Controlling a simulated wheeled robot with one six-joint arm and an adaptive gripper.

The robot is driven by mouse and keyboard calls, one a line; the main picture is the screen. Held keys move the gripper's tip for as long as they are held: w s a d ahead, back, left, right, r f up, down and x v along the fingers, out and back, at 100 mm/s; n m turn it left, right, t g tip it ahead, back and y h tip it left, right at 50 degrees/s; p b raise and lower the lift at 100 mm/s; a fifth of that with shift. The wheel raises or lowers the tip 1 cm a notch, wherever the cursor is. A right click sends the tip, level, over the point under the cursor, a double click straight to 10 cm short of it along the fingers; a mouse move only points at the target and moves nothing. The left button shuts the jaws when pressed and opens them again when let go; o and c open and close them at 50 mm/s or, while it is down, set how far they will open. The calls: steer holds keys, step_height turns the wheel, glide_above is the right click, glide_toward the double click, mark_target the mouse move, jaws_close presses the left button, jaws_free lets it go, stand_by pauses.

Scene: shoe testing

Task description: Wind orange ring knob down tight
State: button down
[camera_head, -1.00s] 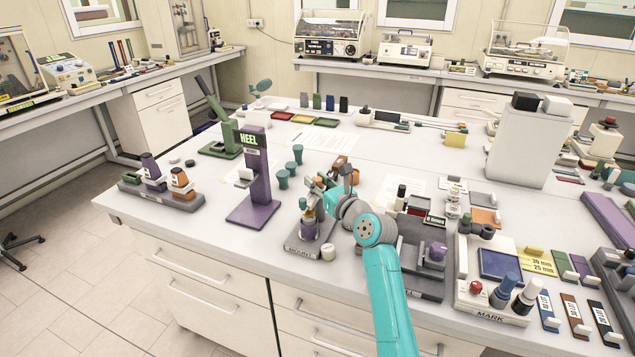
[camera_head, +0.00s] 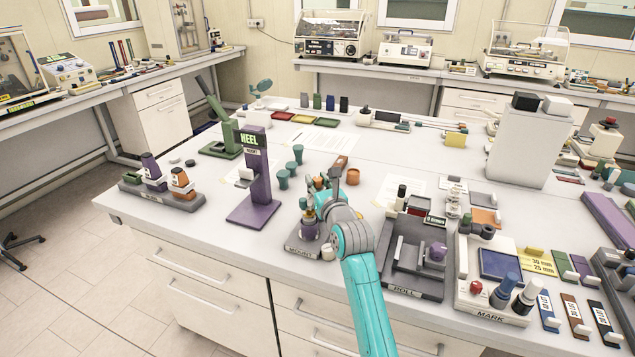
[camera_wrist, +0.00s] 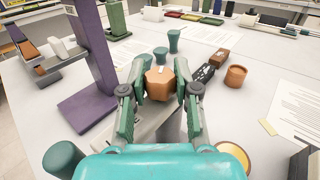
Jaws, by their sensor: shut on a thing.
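The orange knob (camera_wrist: 160,84) is a faceted ring, seen in the middle of the wrist view between my fingers. My gripper (camera_wrist: 159,92) is shut on it, one finger pad on each side. How tight the knob sits cannot be told.
A tall purple HEEL stand (camera_head: 257,180) rises close on the left. Several teal cups (camera_head: 283,179) stand behind the mount. An orange pot (camera_head: 352,176) is behind my arm, and the grey ROLL fixture (camera_head: 408,287) is to the right.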

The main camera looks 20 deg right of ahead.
steer(key=c, duration=0.8)
jaws_free()
steer(key=s, duration=1.2)
steer(key=shift+d, duration=0.4)
